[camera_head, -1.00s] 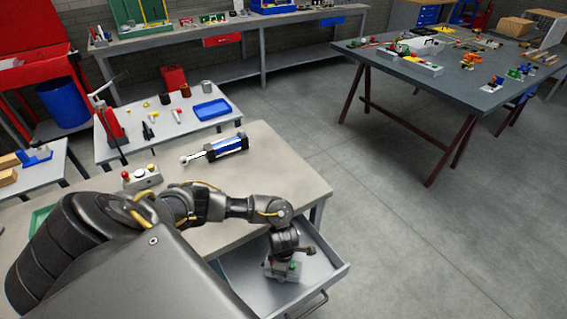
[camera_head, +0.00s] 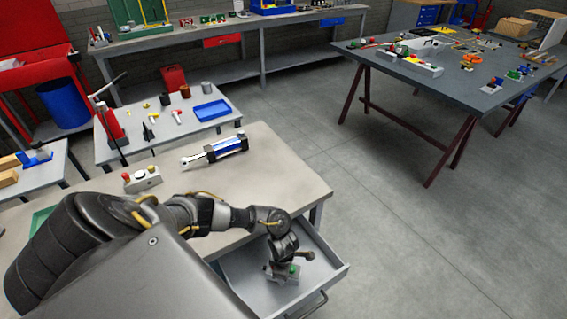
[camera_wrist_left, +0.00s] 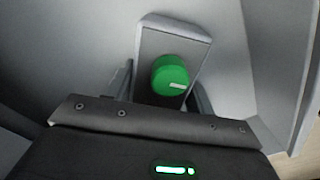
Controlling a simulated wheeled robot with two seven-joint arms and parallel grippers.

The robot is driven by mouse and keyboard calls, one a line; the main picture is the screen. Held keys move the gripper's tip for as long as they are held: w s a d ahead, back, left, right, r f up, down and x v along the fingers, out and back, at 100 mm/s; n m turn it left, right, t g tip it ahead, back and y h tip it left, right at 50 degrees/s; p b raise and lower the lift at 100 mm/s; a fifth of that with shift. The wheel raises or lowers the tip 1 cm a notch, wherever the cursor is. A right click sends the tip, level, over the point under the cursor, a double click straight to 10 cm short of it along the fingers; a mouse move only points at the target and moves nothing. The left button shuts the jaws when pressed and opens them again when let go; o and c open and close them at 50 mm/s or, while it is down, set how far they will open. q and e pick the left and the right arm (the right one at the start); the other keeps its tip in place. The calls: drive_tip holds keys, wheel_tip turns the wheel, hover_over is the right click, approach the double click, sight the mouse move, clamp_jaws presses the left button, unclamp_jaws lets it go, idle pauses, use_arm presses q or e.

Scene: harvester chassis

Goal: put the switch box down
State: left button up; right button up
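The switch box is a small grey box with a green knob. In the head view the switch box (camera_head: 282,276) is inside the open drawer (camera_head: 248,278), below my left gripper (camera_head: 280,264). In the left wrist view the switch box (camera_wrist_left: 154,42) sits between the fingers of my left gripper (camera_wrist_left: 163,90), turned at a slant to them. The fingers look spread, one on each side, with a narrow gap at the left one. The lower end of the box is hidden by the gripper body. My right gripper is not in view.
The drawer's front wall (camera_head: 325,286) and side walls stand close around the gripper. The tabletop (camera_head: 270,170) above holds a blue-and-silver cylinder (camera_head: 225,148) and a grey control box (camera_head: 142,179).

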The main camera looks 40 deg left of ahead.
use_arm(q)
drive_tip(key=o, duration=0.4)
drive_tip(key=shift+r, duration=0.1)
drive_tip(key=shift+r+p, duration=0.2)
drive_tip(key=shift+p, duration=0.1)
drive_tip(key=shift+r, duration=0.4)
wheel_tip(320, 180, up, 11)
drive_tip(key=shift+f, duration=0.1)
